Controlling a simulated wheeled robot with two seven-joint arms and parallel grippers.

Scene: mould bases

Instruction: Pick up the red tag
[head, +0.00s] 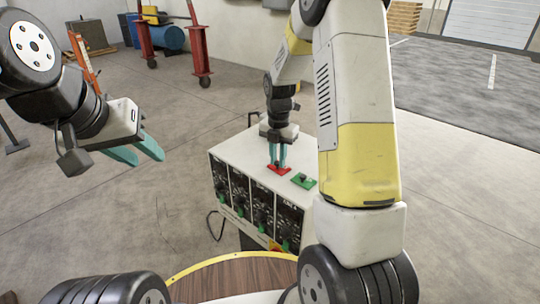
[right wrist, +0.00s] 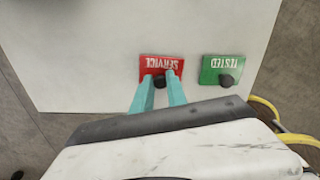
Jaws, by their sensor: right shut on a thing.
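The red tag (head: 285,170) lies flat on the white top of a control box (head: 236,148). In the right wrist view the red tag (right wrist: 160,64) reads "SERVICE" upside down and has a dark round knob (right wrist: 159,81). My right gripper (head: 278,166) points down at the tag; its teal fingertips, also in the right wrist view (right wrist: 162,80), are shut on the knob. A green tag (head: 303,181) lies beside it to the right; it reads "TESTED" in the right wrist view (right wrist: 222,69). My left gripper (head: 143,154) is apart from the box, at left, its teal fingers spread and empty.
The box front has dark panels with knobs (head: 240,195). A round wooden surface with a yellow rim (head: 240,275) is at the bottom. A red frame (head: 198,50) and a blue barrel (head: 171,38) stand at the back. The floor left of the box is mostly clear.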

